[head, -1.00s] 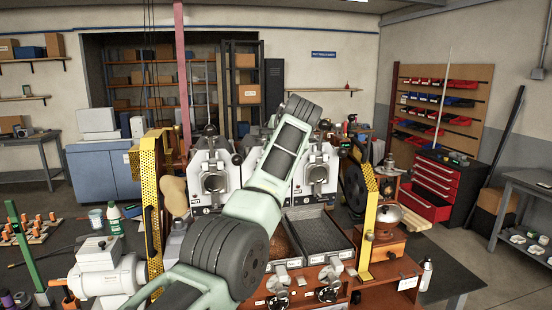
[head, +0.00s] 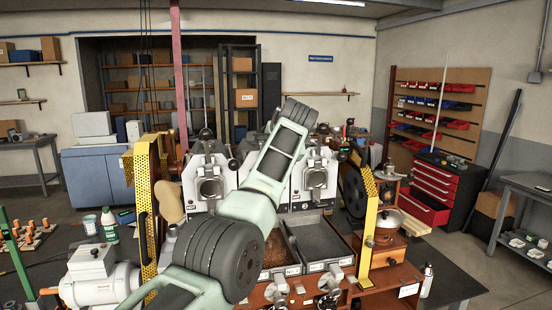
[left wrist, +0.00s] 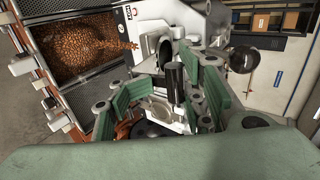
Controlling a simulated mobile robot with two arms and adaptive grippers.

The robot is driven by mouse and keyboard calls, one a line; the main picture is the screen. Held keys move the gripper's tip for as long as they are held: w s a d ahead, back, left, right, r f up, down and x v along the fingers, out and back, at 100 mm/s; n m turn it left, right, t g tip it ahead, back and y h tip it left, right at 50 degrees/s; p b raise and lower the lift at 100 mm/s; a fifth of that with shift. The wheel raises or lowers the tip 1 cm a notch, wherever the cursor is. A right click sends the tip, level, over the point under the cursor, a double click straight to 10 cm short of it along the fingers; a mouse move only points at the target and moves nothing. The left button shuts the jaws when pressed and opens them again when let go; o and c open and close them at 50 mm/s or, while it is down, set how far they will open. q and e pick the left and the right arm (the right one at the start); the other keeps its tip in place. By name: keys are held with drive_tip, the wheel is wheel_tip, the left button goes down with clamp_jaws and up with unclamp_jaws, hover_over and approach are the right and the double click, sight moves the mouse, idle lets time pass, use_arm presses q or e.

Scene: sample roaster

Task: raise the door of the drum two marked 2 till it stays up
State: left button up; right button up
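White drum fronts stand on the roaster bench in the head view. The left one (head: 209,183) and the right one (head: 315,178) show round door openings. A further front between them is mostly covered by my left arm; I cannot read a 2 on any of them. My left gripper is hidden behind its arm in the head view. In the left wrist view my left gripper (left wrist: 168,100) has its green fingers spread apart, with a dark upright handle (left wrist: 175,82) between them in front of white drum parts. Whether a finger touches it is unclear. My right gripper is out of view.
Trays stand below the drums; a grey one (head: 320,243) shows, and beans (left wrist: 80,45) fill another. Yellow perforated guards (head: 146,210) flank the bench at left and right (head: 369,215). A black ball knob (left wrist: 243,60) sticks out near my left gripper.

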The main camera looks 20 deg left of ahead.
use_arm(q)
drive_tip(key=shift+w+a+r, duration=0.1)
drive_tip(key=shift+a+r, duration=0.05)
drive_tip(key=shift+r, duration=0.35)
drive_tip(key=v, duration=1.1)
drive_tip(key=shift+s+d+f, duration=0.2)
drive_tip(key=shift+s+d, duration=0.15)
